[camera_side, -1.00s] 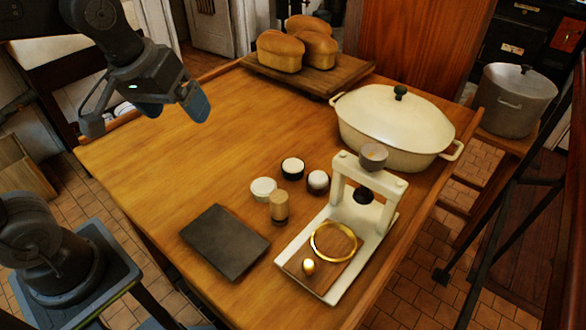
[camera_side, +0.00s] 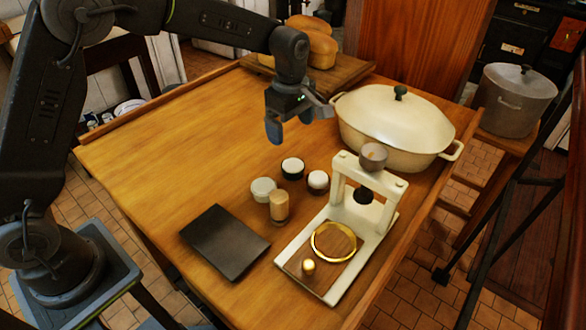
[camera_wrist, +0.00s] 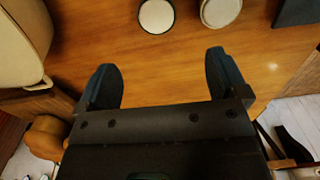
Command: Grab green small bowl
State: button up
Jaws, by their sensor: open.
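No bowl in view is plainly green. A small round bowl (camera_side: 293,168) with a dark side and white contents stands on the table; its dark side may be green, but I cannot tell. It also shows at the top of the wrist view (camera_wrist: 157,15). A paler bowl (camera_side: 264,190) stands to its left and shows in the wrist view (camera_wrist: 220,12). Another small bowl (camera_side: 318,181) with a white top stands to its right. My gripper (camera_side: 297,118) is open and empty above the table, behind the dark-sided bowl; both fingers show in the wrist view (camera_wrist: 163,75).
A wooden cylinder (camera_side: 279,207) stands close in front of the bowls. A dark slab (camera_side: 224,241) lies front left. A white press (camera_side: 340,195) with a grey cup (camera_side: 374,156) stands right. A large lidded pot (camera_side: 395,122) and a bread board (camera_side: 345,72) are behind. The table's left is clear.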

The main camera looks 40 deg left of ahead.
send_over(293, 164)
jog(key=f, duration=0.7)
jog(key=shift+s, duration=0.3)
jog(key=f, duration=0.5)
jog(key=shift+w, duration=0.3)
jog(key=c, duration=1)
jog(key=shift+r, duration=0.1)
